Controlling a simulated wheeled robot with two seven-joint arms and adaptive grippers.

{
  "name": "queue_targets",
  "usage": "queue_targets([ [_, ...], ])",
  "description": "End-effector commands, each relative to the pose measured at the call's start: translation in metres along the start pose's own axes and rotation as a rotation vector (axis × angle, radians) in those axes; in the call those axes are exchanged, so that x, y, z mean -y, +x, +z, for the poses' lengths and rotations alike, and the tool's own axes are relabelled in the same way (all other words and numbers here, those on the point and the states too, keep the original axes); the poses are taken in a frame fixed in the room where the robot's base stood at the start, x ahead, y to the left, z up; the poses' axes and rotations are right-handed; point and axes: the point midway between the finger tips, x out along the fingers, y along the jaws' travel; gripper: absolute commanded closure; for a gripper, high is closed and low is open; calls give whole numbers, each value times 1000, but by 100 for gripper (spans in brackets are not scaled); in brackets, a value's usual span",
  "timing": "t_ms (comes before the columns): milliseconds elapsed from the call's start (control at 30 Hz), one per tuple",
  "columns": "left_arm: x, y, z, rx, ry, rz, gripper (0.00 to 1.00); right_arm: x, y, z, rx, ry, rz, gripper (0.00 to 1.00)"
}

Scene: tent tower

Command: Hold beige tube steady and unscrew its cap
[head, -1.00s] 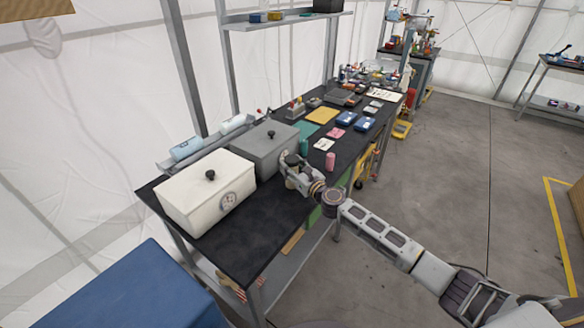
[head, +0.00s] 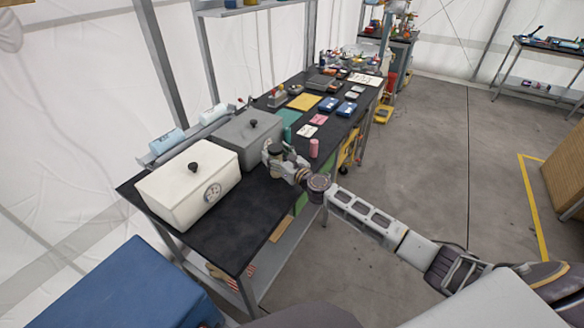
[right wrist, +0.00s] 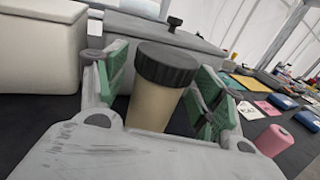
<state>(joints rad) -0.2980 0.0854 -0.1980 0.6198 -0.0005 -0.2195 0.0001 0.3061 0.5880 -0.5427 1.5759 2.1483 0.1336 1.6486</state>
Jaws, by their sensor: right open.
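The beige tube (right wrist: 155,105) stands upright on the dark bench, with a wide dark ribbed cap (right wrist: 167,66) on its top. My right gripper (right wrist: 163,78) is open, with one green-padded finger on each side of the tube. A gap shows between each pad and the tube, and the tube's lower part is hidden behind the gripper's body. In the head view my right gripper (head: 275,158) is at the bench in front of the grey box, and the tube is small and partly covered there. My left gripper is not in view.
A white box (head: 180,200) with a dial and a grey box (head: 235,144) stand behind and left of the gripper. A pink spool (head: 314,148) stands close by on the right. The bench front (head: 235,235) is bare. A blue box (head: 125,290) is at the lower left.

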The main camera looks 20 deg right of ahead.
Motion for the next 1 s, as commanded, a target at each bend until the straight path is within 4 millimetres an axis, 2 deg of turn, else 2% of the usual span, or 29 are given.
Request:
queue_targets([
  [333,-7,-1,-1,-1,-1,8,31,0,-26,-1,-2,-1,1,32],
  [1000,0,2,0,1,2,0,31,0,-77,-2,-2,0,0,32],
])
